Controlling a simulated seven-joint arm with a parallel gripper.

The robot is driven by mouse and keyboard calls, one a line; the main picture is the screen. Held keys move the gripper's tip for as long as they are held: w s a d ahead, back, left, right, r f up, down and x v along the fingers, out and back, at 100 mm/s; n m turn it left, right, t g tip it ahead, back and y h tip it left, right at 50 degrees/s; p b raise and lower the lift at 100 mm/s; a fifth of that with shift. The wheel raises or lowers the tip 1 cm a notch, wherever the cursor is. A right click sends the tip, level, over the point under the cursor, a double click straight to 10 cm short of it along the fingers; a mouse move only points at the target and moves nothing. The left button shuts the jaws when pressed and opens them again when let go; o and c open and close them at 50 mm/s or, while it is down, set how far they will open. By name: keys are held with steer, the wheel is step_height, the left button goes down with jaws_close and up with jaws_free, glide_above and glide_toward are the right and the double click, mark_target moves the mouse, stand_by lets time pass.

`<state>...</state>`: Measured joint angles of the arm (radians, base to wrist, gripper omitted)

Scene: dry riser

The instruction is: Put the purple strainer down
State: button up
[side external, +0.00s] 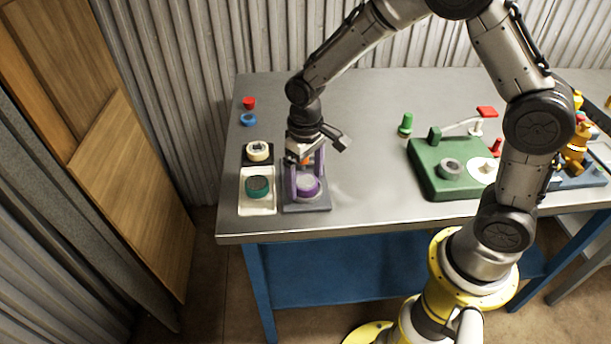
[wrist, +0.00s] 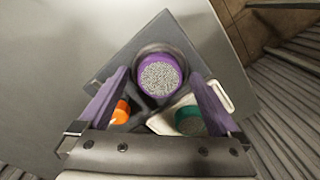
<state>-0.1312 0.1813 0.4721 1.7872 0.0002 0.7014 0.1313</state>
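The purple strainer (side external: 307,187) is a short round cup with a pale speckled top. It sits upright on a grey base plate (side external: 291,207) near the left end of the table, and also shows in the wrist view (wrist: 160,75). My gripper (side external: 306,178) points down over it. Two long purple bars, which look like its fingers, stand wide apart on either side of the strainer. The wrist view shows a gap between the gripper (wrist: 160,88) fingers and the strainer, so it looks open. Whether the fingertips touch the plate is hidden.
An orange piece (wrist: 121,112) shows beside the left finger. A white tray (side external: 257,206) with a teal round part (side external: 258,187) is close to the left, with a cream ring (side external: 258,150) behind. Red and blue caps lie farther back. A green fixture (side external: 430,180) stands right; the table between is clear.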

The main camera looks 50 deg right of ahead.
mark_target(305, 181)
steer(key=shift+r, duration=0.1)
step_height(305, 181, up, 12)
steer(key=s+d+r+t, duration=0.2)
steer(key=s+r, duration=0.1)
steer(key=s, duration=0.7)
steer(key=s+d+r+t, duration=0.3)
steer(key=s, duration=0.8)
steer(key=shift+t, duration=0.3)
steer(key=shift+r, duration=0.15)
